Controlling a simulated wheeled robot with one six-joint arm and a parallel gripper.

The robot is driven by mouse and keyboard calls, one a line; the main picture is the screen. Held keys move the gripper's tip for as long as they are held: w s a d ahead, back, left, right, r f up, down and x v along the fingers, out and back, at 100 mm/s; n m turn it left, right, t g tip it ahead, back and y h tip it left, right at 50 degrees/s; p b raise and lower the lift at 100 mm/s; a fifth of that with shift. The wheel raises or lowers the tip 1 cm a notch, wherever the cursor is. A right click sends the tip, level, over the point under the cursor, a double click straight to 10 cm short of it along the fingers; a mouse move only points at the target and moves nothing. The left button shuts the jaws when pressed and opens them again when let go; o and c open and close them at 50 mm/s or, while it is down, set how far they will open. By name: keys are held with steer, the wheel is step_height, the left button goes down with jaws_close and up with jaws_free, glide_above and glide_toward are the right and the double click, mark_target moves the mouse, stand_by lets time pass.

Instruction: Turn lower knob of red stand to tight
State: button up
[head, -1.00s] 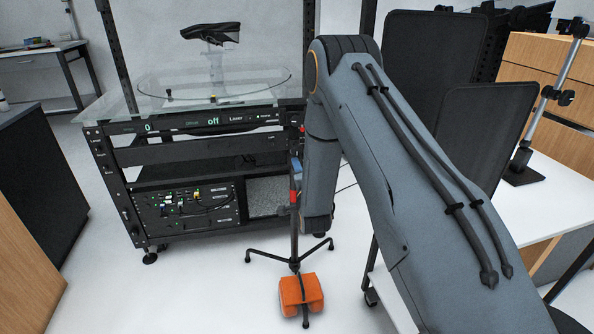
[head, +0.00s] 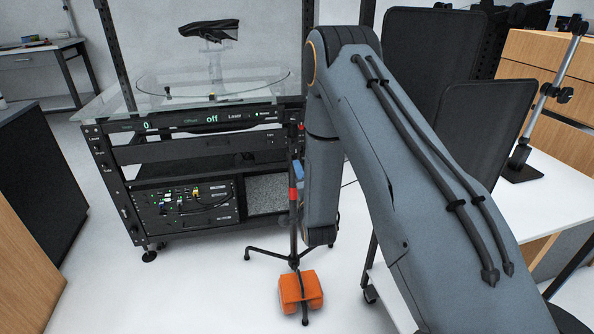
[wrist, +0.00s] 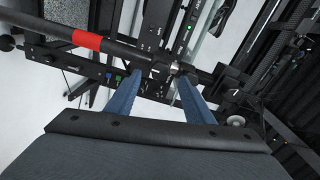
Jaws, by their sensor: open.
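The red stand is a thin dark pole with a red band (head: 293,194) on a tripod base. It stands in front of the turntable rack, just left of my forearm. In the wrist view the pole crosses at a slant, with its red band (wrist: 87,40) at upper left. A dark collar with a small metal fitting (wrist: 172,68) sits on the pole near my fingertips. I cannot tell clearly which part is the lower knob, nor its tightness. My gripper (wrist: 158,82) is open, its two blue fingers reaching toward the collar. Contact is unclear. My forearm hides most of the gripper in the head view.
An orange weight bag (head: 301,289) lies on the tripod base. The rack (head: 190,150) with a glass turntable (head: 215,85) stands close behind the stand. A white table (head: 545,205) and dark panels (head: 480,130) are at right. Floor at front left is clear.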

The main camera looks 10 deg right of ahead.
steer(key=shift+s, duration=1.25)
